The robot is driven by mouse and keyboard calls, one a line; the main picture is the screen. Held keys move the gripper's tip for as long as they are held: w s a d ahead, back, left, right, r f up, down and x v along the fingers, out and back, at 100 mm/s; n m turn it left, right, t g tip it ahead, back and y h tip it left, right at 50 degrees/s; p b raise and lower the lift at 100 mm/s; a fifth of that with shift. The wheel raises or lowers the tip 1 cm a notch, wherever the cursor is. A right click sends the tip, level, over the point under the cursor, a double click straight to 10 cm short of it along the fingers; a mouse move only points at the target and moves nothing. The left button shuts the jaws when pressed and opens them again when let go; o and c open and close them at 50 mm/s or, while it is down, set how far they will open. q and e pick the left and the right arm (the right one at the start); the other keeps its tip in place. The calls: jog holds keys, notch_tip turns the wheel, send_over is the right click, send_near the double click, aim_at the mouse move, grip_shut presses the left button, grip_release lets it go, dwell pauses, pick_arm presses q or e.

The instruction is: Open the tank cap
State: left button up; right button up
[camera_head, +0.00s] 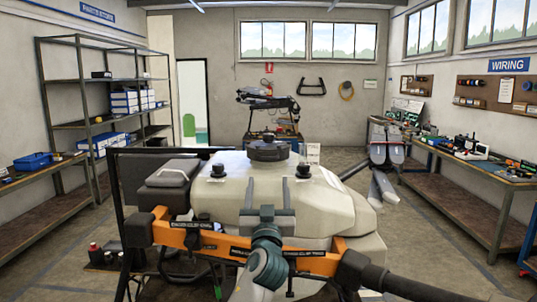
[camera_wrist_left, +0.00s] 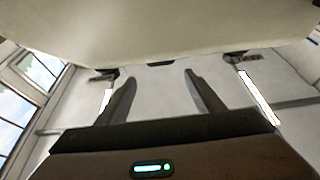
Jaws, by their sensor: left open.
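The tank (camera_head: 200,195) is a large cream body on the drone in the middle of the head view. A round black tank cap (camera_head: 268,149) sits on its top and looks seated. My left gripper (camera_head: 268,184) is in front of the tank's near face, lower in the picture than the cap. Its two fingers point up and are apart, with nothing between them. The left wrist view shows the open fingers (camera_wrist_left: 160,80) with the cream tank (camera_wrist_left: 160,30) beyond them. My right gripper is not in view.
An orange drone frame bar (camera_head: 215,240) crosses in front of the tank, close to my left wrist. Small black fittings (camera_head: 217,171) stand on the tank top. A shelf rack (camera_head: 85,125) is at left, and a workbench (camera_head: 470,180) at right. Space above the cap looks clear.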

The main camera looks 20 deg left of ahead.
aim_at(268, 158)
pick_arm(q)
jog(key=p+x, duration=0.4)
jog(key=x, duration=0.7)
jog(key=shift+r+p, duration=0.15)
jog(key=shift+p, duration=0.2)
jog(key=shift+w+a+r, duration=0.15)
jog(key=shift+w+a, duration=0.05)
jog(key=shift+w, duration=0.4)
jog(key=shift+c, duration=0.5)
jog(key=c, duration=1)
jog(key=shift+c, duration=0.5)
